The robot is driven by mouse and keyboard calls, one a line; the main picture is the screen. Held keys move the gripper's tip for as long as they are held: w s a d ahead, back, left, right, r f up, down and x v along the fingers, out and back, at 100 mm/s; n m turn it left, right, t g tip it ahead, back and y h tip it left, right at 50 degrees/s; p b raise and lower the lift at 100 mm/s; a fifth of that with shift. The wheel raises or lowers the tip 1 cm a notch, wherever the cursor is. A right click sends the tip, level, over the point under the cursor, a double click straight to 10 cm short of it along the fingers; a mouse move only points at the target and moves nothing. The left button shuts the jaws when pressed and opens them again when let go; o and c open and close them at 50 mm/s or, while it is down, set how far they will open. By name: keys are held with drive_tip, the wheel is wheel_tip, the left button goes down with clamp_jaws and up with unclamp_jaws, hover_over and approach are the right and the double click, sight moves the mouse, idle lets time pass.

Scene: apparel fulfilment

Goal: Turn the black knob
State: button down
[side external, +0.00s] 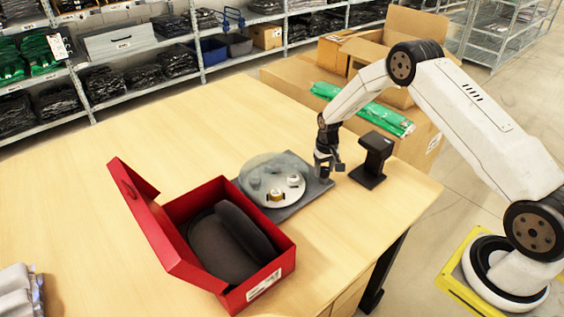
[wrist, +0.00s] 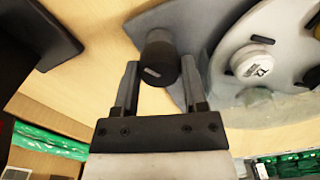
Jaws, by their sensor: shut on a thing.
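The black knob (wrist: 160,62) stands upright near the edge of a grey base plate (wrist: 187,25). My gripper (wrist: 158,75) is shut on the knob, with one finger on each side of it. In the side external view my gripper (side external: 327,170) points down at the plate's right corner and hides the knob. A round pale disc (wrist: 222,62) under a clear dome lies on the plate, with a white-faced round item (wrist: 252,60) on it.
A black stand (side external: 371,162) is close to the right of my gripper. Cardboard boxes (side external: 296,79) and a green package (side external: 384,118) are behind. The table's left side (side external: 95,150) is mostly clear.

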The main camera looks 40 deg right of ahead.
sight(325, 169)
drive_tip(key=m, duration=1.4)
drive_tip(key=shift+m, duration=0.3)
idle(0.3)
drive_tip(key=shift+c, duration=0.6)
unclamp_jaws()
drive_tip(key=shift+r, duration=3.9)
drive_tip(key=shift+s+r, duration=0.1)
